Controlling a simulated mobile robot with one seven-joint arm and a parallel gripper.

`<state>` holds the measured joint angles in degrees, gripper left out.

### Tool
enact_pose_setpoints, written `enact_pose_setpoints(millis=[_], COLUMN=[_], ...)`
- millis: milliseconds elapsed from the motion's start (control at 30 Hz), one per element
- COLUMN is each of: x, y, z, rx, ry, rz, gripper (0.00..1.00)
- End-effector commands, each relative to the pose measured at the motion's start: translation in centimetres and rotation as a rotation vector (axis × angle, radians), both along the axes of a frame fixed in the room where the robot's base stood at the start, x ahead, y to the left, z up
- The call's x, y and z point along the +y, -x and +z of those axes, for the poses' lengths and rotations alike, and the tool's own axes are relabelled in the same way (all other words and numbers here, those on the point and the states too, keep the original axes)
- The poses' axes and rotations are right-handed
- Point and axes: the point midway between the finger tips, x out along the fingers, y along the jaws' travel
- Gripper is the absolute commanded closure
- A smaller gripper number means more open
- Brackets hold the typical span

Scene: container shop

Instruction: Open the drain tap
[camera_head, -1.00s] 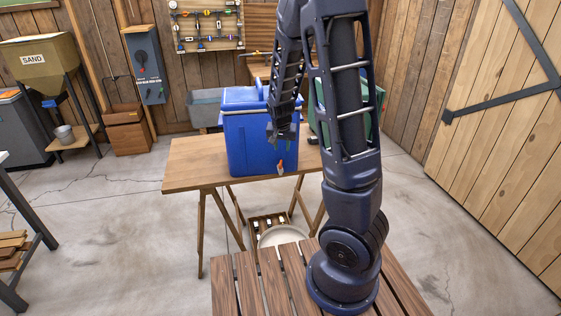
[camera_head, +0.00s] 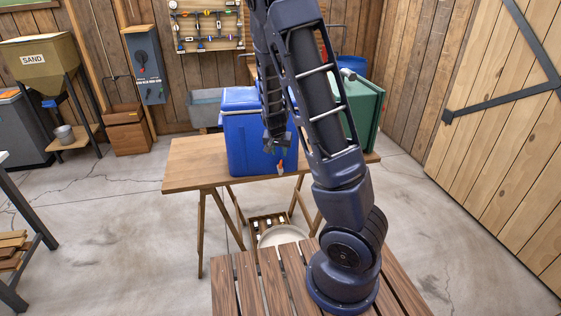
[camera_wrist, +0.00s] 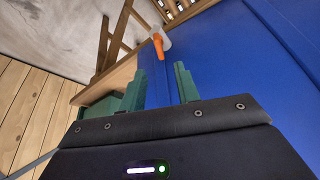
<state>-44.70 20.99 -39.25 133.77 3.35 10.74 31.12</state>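The drain tap (camera_head: 281,167) has an orange lever and a pale body. It sits low on the front of a blue cooler box (camera_head: 240,150) on the wooden table. In the wrist view the tap (camera_wrist: 158,43) shows just beyond and between my fingertips, against the blue wall. My gripper (camera_head: 276,149) hangs in front of the box, just above the tap. In the wrist view its two green fingers stand apart, with nothing between them (camera_wrist: 159,84). The fingertips do not appear to touch the tap.
The table (camera_head: 190,168) has bare wood left of the box. A green container (camera_head: 367,112) stands on its right side. Below is a small crate (camera_head: 268,222) and a pale round dish (camera_head: 284,238). A slatted wooden surface (camera_head: 245,285) lies under my arm's base.

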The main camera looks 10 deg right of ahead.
Motion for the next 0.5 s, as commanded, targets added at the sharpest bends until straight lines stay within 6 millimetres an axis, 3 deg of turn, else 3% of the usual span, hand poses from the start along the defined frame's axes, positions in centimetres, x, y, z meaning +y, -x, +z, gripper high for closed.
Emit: enact_pose_setpoints(millis=[500], x=[-0.9], y=[-1.6], z=[-4.7], rx=[0.003], ry=[0.0], rz=[-0.002], gripper=[0.68])
